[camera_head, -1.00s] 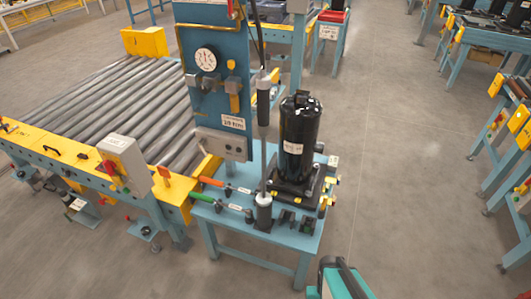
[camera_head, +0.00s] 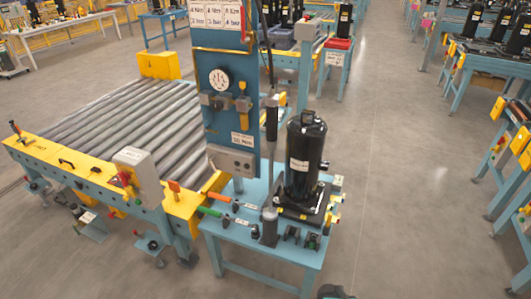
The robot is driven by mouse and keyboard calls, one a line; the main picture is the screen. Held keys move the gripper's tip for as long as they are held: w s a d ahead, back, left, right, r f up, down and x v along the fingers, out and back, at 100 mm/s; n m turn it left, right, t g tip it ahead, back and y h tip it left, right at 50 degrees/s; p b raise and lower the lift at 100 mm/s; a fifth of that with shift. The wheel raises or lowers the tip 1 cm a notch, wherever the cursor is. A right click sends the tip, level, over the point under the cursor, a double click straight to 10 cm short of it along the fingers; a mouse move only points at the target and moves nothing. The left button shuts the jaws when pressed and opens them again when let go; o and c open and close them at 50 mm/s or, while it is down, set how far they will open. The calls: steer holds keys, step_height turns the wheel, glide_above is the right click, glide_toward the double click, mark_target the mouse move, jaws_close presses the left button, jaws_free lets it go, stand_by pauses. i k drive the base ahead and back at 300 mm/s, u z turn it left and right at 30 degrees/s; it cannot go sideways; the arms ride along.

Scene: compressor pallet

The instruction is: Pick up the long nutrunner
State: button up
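The long nutrunner (camera_head: 271,122) stands upright on the blue workbench (camera_head: 262,256). It has a black grip at the top and a thin grey shaft, and its lower end sits in a dark cylindrical holder (camera_head: 269,228) near the bench's front. A black hose runs up from its top beside the blue panel. A small dark piece of my own arm shows at the bottom edge, well in front of the bench. My gripper is not visible, so whether it is open or shut does not show.
A black compressor (camera_head: 304,158) stands on the bench right of the nutrunner. Tools with an orange handle (camera_head: 210,211) and a green handle (camera_head: 211,223) lie left of it. A blue gauge panel (camera_head: 232,110) rises behind.

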mark_target(270, 214)
steer(key=u, duration=0.4)
steer(key=k, duration=1.2)
steer(key=u, duration=1.2)
steer(key=i, duration=0.9)
steer(key=u, duration=0.85)
steer(key=i, duration=1.15)
steer(key=u, duration=0.15)
